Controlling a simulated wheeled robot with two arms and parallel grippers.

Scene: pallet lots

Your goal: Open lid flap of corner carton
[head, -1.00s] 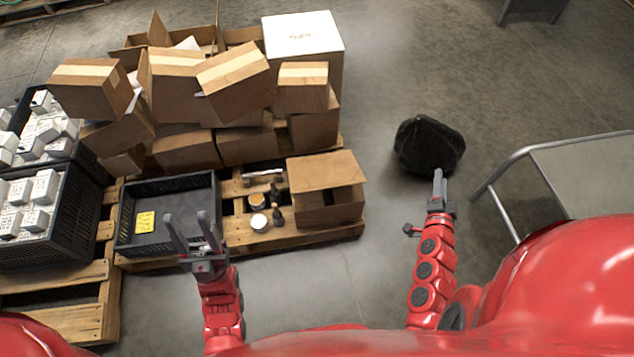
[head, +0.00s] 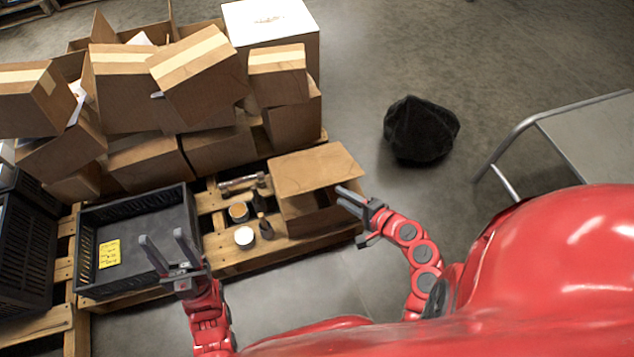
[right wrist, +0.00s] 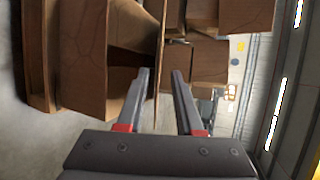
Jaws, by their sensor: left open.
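The corner carton (head: 294,213) is a brown box at the front right corner of the pallet. Its lid flap (head: 316,168) lies over the top, with a dark gap below its front edge. My right gripper (head: 345,197) is at the flap's front right edge, jaws open. In the right wrist view, the flap (right wrist: 159,60) shows edge-on between the two open fingers (right wrist: 160,72), with space on both sides; contact cannot be told. The carton's wall (right wrist: 82,60) is left of the fingers. My left gripper (head: 166,243) is open and empty over the front of the black crate.
The black crate (head: 88,238) with a yellow label stands left of small jars and bottles (head: 244,236) on the pallet (head: 225,262). Stacked cartons (head: 150,160) rise behind. A black bag (head: 420,130) and a metal-railed cart (head: 590,140) are at right, with clear floor between.

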